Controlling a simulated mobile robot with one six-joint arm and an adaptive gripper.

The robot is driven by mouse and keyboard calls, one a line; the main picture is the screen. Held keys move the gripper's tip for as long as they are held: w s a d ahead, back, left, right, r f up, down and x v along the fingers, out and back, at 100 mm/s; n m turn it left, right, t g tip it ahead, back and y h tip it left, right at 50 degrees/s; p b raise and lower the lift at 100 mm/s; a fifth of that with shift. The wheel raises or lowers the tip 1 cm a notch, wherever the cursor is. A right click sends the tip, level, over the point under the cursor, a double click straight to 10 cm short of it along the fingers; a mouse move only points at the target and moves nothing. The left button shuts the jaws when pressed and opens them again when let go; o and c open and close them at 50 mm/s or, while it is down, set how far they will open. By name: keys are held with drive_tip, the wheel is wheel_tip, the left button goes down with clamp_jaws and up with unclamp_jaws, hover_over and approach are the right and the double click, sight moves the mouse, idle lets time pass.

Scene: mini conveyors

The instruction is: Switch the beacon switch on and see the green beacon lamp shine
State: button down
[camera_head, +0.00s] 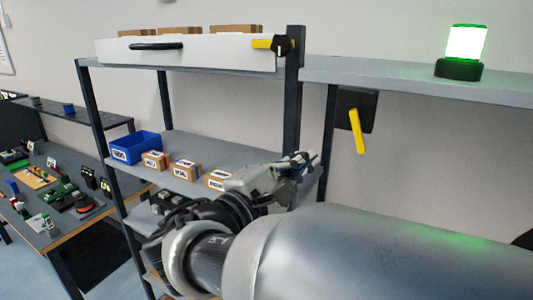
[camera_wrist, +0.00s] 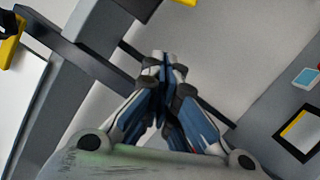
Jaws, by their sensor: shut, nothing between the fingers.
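The green beacon lamp (camera_head: 466,43) shines bright green-white on its dark base at the back right, on the grey shelf top. The beacon switch (camera_head: 358,128) is a yellow lever on a dark box on the wall below that shelf; its lever hangs down, tilted slightly right. My gripper (camera_head: 312,157) is shut and empty, left of the switch and apart from it in the head view. In the wrist view my gripper (camera_wrist: 163,62) shows its fingertips together with nothing between them.
A shelf rack (camera_head: 92,110) stands at the left with a blue bin (camera_head: 136,147) and several small boxes. A white drawer panel (camera_head: 200,52) with a black handle and a yellow latch (camera_head: 268,44) is on top. A cluttered workbench (camera_head: 68,235) stands further left.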

drive_tip(key=v, duration=0.5)
drive_tip(key=shift+s+d+r, duration=0.1)
drive_tip(key=shift+s+d, duration=0.05)
drive_tip(key=shift+s, duration=0.35)
